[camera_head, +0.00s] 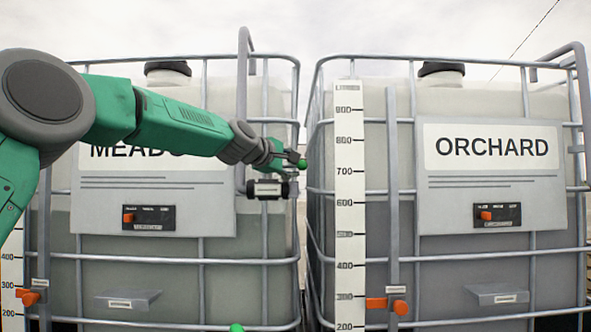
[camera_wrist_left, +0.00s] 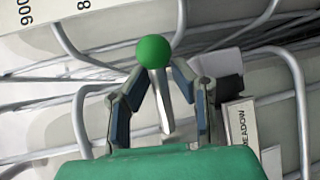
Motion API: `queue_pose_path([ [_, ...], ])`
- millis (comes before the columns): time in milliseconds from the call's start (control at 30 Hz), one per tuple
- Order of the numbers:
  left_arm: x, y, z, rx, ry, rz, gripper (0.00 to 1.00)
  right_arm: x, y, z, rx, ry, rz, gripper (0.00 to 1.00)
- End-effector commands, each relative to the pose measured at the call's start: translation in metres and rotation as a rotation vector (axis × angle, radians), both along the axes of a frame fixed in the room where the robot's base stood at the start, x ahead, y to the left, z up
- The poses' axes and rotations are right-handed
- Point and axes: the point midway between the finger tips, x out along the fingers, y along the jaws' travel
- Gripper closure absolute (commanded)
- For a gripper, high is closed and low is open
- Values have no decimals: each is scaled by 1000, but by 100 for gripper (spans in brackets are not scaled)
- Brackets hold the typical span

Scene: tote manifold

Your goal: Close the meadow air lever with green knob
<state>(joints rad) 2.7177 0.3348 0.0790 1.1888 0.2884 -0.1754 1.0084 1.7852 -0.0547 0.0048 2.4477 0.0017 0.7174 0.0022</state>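The green knob (camera_head: 302,164) is a small ball on the meadow air lever, beside the upper right of the MEADOW tote (camera_head: 65,215). In the left wrist view the knob (camera_wrist_left: 153,52) sits at the fingertips, with the pale lever shaft (camera_wrist_left: 164,110) running back between the fingers. My left gripper (camera_head: 285,160) is at the knob in the head view. In the left wrist view its fingers (camera_wrist_left: 159,75) stand either side of the shaft, with gaps showing beside it. I cannot tell whether a fingertip touches the knob. My right gripper is out of view.
A dark valve body (camera_head: 267,189) with a label is just below my gripper. The ORCHARD tote (camera_head: 490,215) stands to the right across a narrow gap. Metal cage bars surround both totes. A green round thing (camera_head: 237,328) shows at the bottom edge.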

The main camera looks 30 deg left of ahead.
Motion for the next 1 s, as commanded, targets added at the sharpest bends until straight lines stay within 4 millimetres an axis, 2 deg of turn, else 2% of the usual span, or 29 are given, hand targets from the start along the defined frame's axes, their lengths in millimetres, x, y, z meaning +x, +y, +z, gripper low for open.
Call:
queue_pose_path([
  [300, -50, 0, 11, 0, -2, -1, 79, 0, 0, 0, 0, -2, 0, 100],
  [467, -61, -2, 11, 2, 1, 0, 79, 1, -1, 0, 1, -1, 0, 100],
  [733, -62, 0, 11, 2, 1, 0, 79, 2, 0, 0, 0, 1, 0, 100],
  [767, -62, 0, 11, 2, 1, 0, 86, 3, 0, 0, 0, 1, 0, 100],
  [800, -62, 0, 9, 4, 3, -1, 100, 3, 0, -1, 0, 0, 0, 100],
  [867, -59, -2, -2, 17, 17, -2, 100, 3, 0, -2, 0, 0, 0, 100],
  [933, -52, -8, -33, 53, 53, -6, 100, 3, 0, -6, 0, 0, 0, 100],
  [967, -48, -13, -54, 79, 77, -11, 100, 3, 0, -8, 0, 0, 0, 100],
  [1000, -42, -19, -86, 121, 114, -18, 100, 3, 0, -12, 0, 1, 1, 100],
])
